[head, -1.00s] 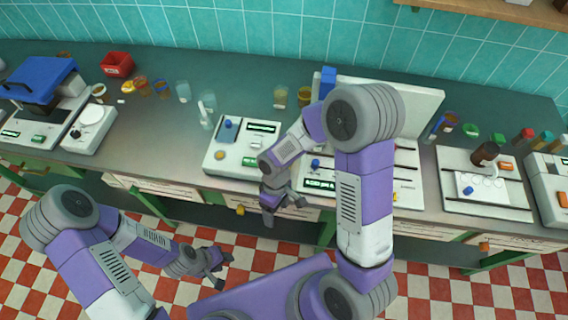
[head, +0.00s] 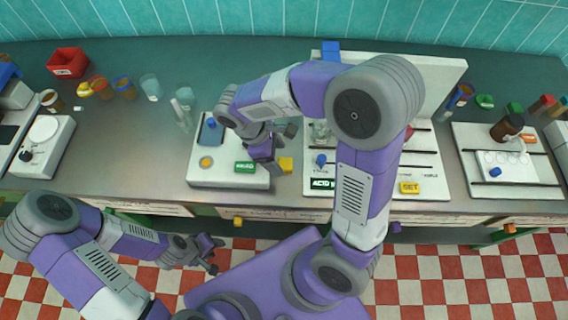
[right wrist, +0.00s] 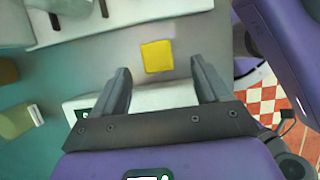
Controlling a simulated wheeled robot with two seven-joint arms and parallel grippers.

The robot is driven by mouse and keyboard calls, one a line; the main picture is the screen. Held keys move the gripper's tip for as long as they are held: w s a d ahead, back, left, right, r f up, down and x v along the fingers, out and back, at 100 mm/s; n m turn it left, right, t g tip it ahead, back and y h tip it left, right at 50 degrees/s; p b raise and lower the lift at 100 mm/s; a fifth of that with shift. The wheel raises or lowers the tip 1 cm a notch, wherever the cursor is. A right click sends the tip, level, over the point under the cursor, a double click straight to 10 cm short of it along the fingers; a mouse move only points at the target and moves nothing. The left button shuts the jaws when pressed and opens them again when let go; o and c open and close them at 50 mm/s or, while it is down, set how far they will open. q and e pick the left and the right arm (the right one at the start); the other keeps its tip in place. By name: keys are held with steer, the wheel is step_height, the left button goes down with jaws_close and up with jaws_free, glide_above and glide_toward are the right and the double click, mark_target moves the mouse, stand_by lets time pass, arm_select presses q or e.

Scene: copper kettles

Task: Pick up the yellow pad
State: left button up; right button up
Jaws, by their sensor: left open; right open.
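The yellow pad (head: 286,164) lies on the grey counter in the narrow gap between two white instruments. In the right wrist view the pad (right wrist: 157,56) is a small yellow square, lying flat, seen between and just beyond the fingers. My right gripper (head: 279,150) is over the counter right beside the pad, open and empty; its two dark fingers (right wrist: 160,65) show apart. My left gripper (head: 214,257) hangs open and empty in front of the counter, over the checkered floor.
A white instrument (head: 228,180) with a green display stands left of the pad. A larger white instrument (head: 320,205) with a tall back panel stands right of it. A red bin (head: 67,62) and several cups stand at the back left. The counter's left middle is clear.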

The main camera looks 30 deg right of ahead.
mark_target(284, 163)
steer(key=b+x, duration=0.1)
steer(key=x, duration=0.4)
steer(key=shift+w+b, duration=0.15)
steer(key=shift+b, duration=0.15)
steer(key=c, duration=1.1)
step_height(284, 163, up, 10)
steer(key=p, duration=0.3)
steer(key=shift+r, duration=0.1)
steer(key=shift+c, duration=0.4)
